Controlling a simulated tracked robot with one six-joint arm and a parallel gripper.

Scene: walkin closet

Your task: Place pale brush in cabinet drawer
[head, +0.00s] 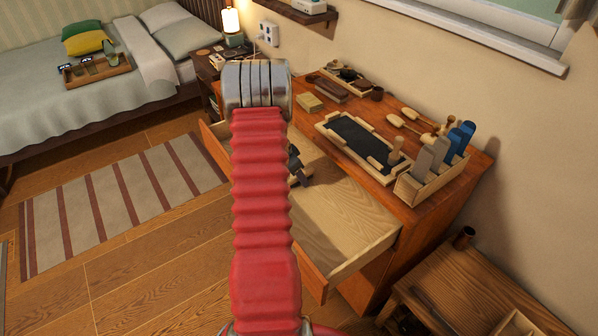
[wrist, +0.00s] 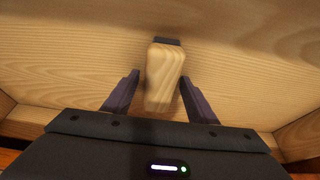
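The cabinet drawer (head: 345,205) is pulled out from the wooden cabinet (head: 440,210), and its pale wood floor shows. My gripper (head: 297,168) is over the drawer in the head view, mostly hidden behind my red arm. In the wrist view my gripper (wrist: 160,76) points at the drawer floor (wrist: 240,85) with its fingers apart. The pale brush (wrist: 165,78), a light wood block with a dark far end, is between the fingers. A narrow gap shows at the left finger; the right fingertip is close against or partly behind the brush. I cannot see the brush in the head view.
The cabinet top holds a dark tray with a wooden rim (head: 355,145), a caddy of upright brushes (head: 430,180), and other small items. A low wooden table (head: 460,275) stands at the right. A bed (head: 90,100) and striped rug (head: 120,200) are at the left.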

